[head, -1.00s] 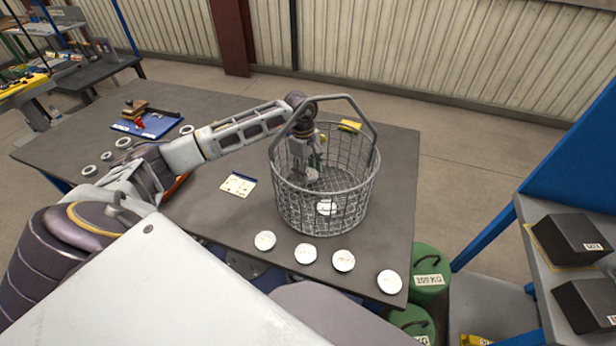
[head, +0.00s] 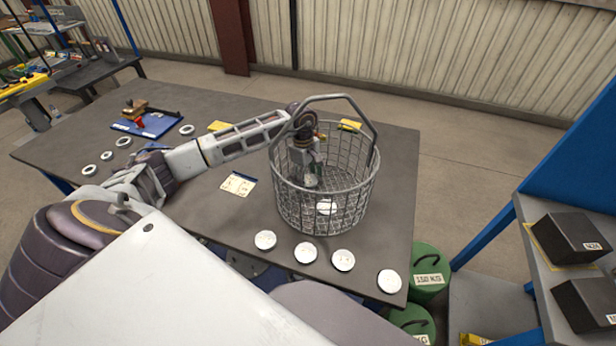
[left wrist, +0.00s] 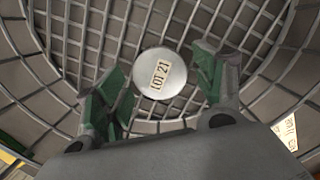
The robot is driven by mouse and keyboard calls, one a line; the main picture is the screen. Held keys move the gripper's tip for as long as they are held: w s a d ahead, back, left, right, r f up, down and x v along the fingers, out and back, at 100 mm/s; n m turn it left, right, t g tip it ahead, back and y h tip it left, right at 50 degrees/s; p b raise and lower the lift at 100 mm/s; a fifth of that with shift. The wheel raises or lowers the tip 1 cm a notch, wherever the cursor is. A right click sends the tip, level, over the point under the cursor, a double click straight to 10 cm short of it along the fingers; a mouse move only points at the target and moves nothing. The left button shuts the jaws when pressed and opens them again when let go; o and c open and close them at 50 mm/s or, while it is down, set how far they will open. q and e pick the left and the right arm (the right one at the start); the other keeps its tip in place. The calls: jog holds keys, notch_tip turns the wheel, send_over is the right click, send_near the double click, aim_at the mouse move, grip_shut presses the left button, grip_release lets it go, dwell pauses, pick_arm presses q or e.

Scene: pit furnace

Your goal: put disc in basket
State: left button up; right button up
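The wire basket (head: 281,200) stands on the table with its handle upright. My left gripper (head: 308,178) reaches down inside it from the left. More discs lie along the table's front edge: one (head: 265,240), another (head: 305,253), another (head: 343,260) and one at the right (head: 389,281). My right gripper is not in view.
The dark table (head: 240,215) carries a small card (head: 238,184), several rings (head: 107,156) and a blue tray (head: 148,126) at the left. Green drums (head: 430,270) stand off the table's right edge. A shelf with dark boxes (head: 572,240) is at the right.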

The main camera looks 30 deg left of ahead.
pick_arm(q)
jog(key=shift+r, duration=0.15)
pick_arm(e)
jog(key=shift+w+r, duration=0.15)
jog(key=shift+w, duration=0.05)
pick_arm(q)
notch_tip(320, 180, up, 12)
jog(key=a+b, duration=0.1)
jog(key=shift+a, duration=0.2)
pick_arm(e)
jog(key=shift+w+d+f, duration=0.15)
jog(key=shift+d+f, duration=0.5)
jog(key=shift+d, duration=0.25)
